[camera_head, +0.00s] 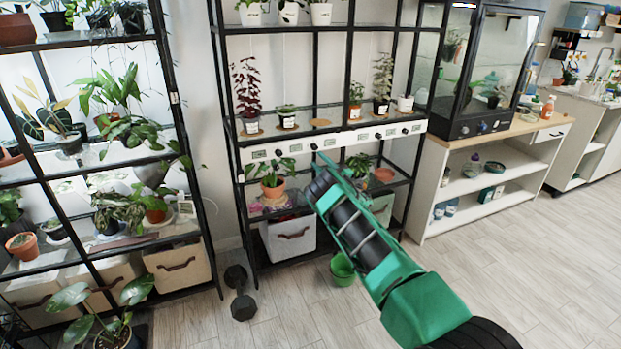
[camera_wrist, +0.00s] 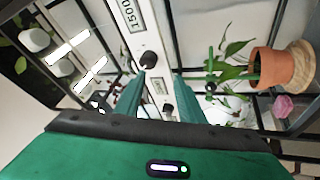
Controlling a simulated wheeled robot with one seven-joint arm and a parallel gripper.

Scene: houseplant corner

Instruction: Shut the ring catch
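A white strip (camera_head: 345,138) with labels and dark round knobs runs along the middle shelf of the black rack. I cannot make out which part is the ring catch. In the wrist view, one dark knob (camera_wrist: 149,61) lies just beyond the fingertips, nearer the left finger, beside a "1500" label (camera_wrist: 135,16). Another knob (camera_wrist: 168,107) shows between the fingers. My gripper (camera_wrist: 160,75) has its two green fingers apart with nothing held between them.
A potted plant (camera_head: 272,181) stands on the shelf below the strip, and its terracotta pot (camera_wrist: 270,67) is right of my fingers in the wrist view. A green bucket (camera_head: 342,270) and a dumbbell (camera_head: 240,293) are on the floor. Floor at the right is clear.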

